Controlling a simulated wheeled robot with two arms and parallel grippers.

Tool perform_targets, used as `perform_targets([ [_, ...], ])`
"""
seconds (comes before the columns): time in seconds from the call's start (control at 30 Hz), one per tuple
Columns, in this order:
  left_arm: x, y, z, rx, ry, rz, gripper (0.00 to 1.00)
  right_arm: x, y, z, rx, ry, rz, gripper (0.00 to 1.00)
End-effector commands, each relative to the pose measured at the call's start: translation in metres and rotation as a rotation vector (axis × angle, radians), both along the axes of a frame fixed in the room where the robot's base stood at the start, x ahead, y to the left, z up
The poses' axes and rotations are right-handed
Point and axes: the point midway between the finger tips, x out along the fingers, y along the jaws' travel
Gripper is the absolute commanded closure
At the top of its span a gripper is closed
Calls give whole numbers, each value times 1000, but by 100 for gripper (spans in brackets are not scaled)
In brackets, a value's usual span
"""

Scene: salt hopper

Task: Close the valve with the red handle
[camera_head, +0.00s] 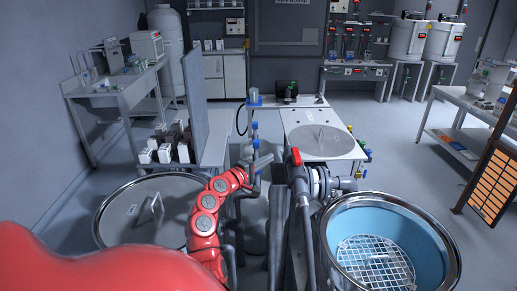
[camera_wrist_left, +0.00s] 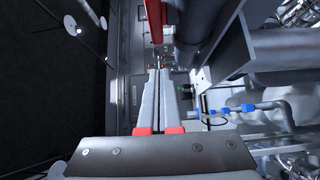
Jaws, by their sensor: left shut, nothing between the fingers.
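The red valve handle (camera_head: 295,157) sits on top of grey pipework, left of the grey flanged valve body (camera_head: 317,181), in the middle of the head view. In the left wrist view a red bar, apparently this handle (camera_wrist_left: 153,22), shows at the top, beyond the fingertips. My left gripper (camera_head: 264,160) is left of the handle, with a visible gap between them in the head view. Its fingers are together and empty, which the left wrist view also shows (camera_wrist_left: 158,74). My right gripper is in neither view.
An open round hopper with a blue inside and a metal grid (camera_head: 375,258) stands at the right. A lidded round vessel (camera_head: 118,212) stands at the left. Vertical pipes with blue fittings (camera_head: 254,130) rise close behind my left gripper. A grey bench (camera_head: 350,146) lies behind the valve.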

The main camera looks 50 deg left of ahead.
Motion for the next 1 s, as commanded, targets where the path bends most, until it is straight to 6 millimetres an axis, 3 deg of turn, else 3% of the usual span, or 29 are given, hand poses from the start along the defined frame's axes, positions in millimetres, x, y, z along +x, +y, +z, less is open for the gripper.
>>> perform_targets([
  [0.2, 38, -6, 7, -1, -2, -3, 100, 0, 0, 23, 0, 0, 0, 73],
  [0.4, 55, -19, 3, -1, -1, -2, 100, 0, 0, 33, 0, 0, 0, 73],
  [1.0, 57, -22, -1, 1, -3, -9, 100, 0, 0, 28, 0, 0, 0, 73],
])
